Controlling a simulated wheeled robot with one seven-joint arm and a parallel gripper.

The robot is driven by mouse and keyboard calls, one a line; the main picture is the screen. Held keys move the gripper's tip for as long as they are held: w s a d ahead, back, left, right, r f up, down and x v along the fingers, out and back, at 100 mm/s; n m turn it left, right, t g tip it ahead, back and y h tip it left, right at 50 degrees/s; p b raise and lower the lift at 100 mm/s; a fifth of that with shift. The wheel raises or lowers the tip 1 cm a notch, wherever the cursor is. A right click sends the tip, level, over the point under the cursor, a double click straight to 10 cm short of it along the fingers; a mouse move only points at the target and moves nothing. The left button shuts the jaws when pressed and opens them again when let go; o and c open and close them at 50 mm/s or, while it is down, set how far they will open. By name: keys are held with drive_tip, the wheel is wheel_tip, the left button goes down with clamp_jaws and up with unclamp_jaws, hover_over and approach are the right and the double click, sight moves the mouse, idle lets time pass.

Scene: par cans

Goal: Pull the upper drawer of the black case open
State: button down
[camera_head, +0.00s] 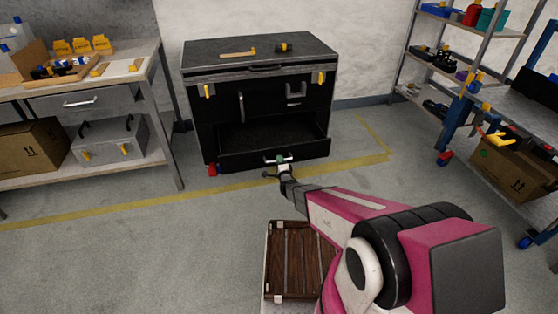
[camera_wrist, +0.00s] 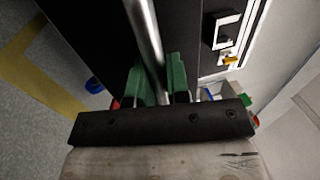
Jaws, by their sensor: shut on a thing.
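The black case (camera_head: 202,130) stands against the back wall. A drawer (camera_head: 312,150) at its lower front stands out from the body, and its dark inside (camera_head: 262,132) shows from above, looking empty. I cannot tell from the picture whether this is the upper drawer. My gripper (camera_head: 280,166) is at the middle of the drawer front, at its metal handle (camera_wrist: 146,35). In the wrist view my green fingers (camera_wrist: 158,82) are shut on the handle bar, one on each side. The gripper partly hides the handle in the head view.
A wooden slatted crate (camera_head: 268,262) lies on the floor in front, beside my arm. A workbench (camera_head: 165,120) stands left; shelves (camera_head: 405,50) and a blue-framed bench (camera_head: 455,125) stand right. Small tools (camera_head: 238,54) lie on the case. Floor before the drawer is otherwise clear.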

drive_tip(key=shift+s, duration=0.15)
drive_tip(key=c, duration=1.1)
unclamp_jaws()
